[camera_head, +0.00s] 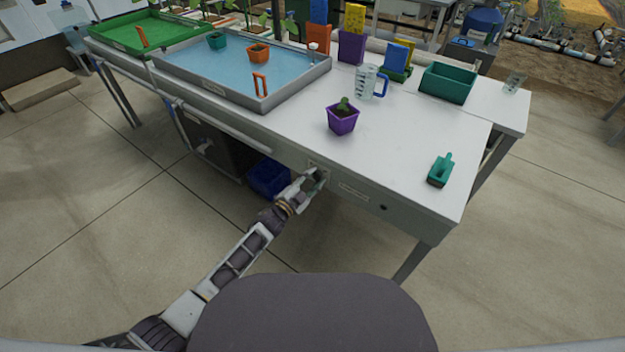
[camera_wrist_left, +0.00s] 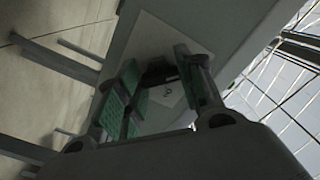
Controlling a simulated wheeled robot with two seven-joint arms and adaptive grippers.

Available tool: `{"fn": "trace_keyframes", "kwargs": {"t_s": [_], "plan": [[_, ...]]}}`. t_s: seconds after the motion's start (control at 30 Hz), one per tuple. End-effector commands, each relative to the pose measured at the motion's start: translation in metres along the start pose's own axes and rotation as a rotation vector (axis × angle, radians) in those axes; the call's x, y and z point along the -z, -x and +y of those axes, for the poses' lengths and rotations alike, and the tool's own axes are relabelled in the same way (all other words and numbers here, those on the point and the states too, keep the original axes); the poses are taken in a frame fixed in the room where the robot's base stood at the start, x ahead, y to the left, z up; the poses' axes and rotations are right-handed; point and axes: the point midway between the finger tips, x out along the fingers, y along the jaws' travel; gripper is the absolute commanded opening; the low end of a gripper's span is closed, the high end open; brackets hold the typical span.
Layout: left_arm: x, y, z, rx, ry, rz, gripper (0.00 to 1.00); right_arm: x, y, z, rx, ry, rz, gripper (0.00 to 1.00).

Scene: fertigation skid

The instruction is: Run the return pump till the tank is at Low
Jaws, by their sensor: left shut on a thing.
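My left gripper (camera_head: 317,179) is at the front face of the white bench (camera_head: 420,150). In the left wrist view its green-padded fingers (camera_wrist_left: 162,98) are around a small dark knob (camera_wrist_left: 158,72) on a pale plate (camera_wrist_left: 150,38). The gripper is shut on this knob, which is mostly hidden and whose setting I cannot read. A grey-rimmed basin (camera_head: 270,104) of blue water is on the bench at the left. I cannot read any level mark, and I cannot tell which vessel is the tank. My right gripper is not in view.
A purple pot (camera_head: 342,121), a clear jug (camera_head: 366,84), a teal scoop (camera_head: 440,170) and a teal box (camera_head: 448,85) stand on the bench. A green tray (camera_head: 130,30) is at the far left. A blue crate (camera_head: 268,178) is beneath. Floor in front is clear.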

Motion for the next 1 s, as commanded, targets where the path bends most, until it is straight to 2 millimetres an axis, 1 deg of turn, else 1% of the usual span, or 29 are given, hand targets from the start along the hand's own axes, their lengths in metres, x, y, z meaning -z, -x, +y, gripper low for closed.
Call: {"fn": "trace_keyframes", "kwargs": {"t_s": [0.03, 0.17, 0.2, 0.4, 0.53, 0.67, 0.83, 1.0], "plan": [[-0.001, 0.001, 0.001, -0.002, 0.002, -0.003, 0.4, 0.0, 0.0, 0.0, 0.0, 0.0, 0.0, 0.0], [-0.001, 0.001, 0.001, -0.001, 0.001, -0.002, 0.56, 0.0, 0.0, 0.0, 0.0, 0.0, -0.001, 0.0], [-0.001, 0.001, 0.001, -0.001, 0.001, -0.002, 0.59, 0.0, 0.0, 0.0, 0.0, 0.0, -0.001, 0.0], [0.0, 0.0, 0.0, 0.0, 0.0, -0.001, 0.59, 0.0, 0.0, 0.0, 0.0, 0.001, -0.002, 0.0], [0.0, 0.001, 0.0, 0.0, 0.0, -0.001, 0.59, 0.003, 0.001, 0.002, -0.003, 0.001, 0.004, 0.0], [-0.001, 0.004, 0.001, 0.0, 0.0, -0.001, 0.59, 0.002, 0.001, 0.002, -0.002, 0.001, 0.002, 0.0], [-0.001, 0.013, 0.0, 0.0, 0.0, -0.001, 0.59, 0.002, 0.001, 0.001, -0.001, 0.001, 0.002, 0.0], [-0.001, 0.029, 0.001, -0.001, 0.0, -0.002, 0.59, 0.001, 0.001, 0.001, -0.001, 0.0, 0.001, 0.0]]}}
